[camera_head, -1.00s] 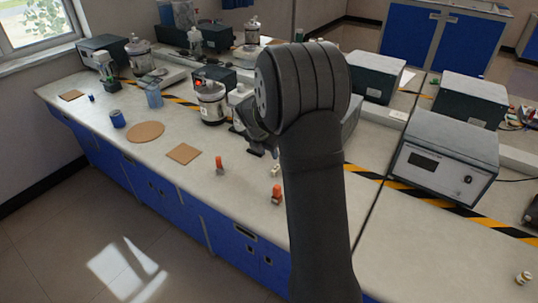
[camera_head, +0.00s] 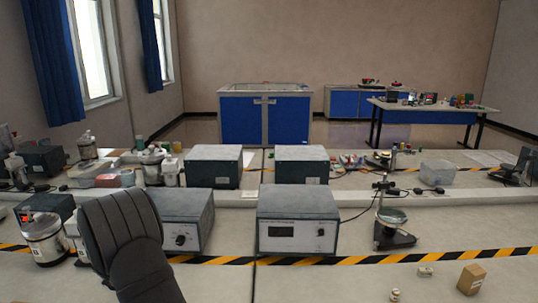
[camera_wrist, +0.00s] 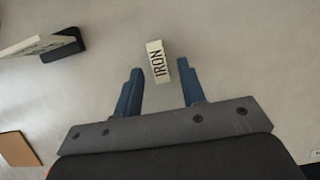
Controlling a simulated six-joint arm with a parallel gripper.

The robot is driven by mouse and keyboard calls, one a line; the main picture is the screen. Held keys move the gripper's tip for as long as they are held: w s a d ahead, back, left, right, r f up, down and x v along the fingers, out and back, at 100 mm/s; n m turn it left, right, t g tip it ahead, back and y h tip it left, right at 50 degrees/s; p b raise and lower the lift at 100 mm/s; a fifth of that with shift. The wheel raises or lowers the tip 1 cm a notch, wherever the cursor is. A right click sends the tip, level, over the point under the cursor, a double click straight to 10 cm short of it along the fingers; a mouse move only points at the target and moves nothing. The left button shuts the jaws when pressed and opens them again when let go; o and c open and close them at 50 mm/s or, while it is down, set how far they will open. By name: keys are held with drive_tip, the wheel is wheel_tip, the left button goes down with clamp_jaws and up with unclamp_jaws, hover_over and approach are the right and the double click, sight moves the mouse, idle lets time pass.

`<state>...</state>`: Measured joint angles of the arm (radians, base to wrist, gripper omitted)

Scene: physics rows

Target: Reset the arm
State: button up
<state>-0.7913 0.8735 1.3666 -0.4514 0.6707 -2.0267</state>
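My gripper (camera_wrist: 159,70) shows in the wrist view with its two blue fingers spread wide apart. It is open and grips nothing. A small pale block marked "IRON" (camera_wrist: 155,58) is in line with the gap between the fingertips. It appears to be on the bench beyond them, with clear space to either finger; the exact height gap cannot be told. In the head view my dark arm (camera_head: 128,245) rises at the lower left, and the gripper itself is hidden or out of frame.
A dark object with a white panel (camera_wrist: 45,44) and a brown square pad (camera_wrist: 18,149) are at left in the wrist view. Grey instruments (camera_head: 297,220), a stand with a dish (camera_head: 392,218) and a small cardboard box (camera_head: 471,279) stand on the bench. The front middle is clear.

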drive_tip(key=shift+x, duration=0.8)
drive_tip(key=shift+r, duration=1.55)
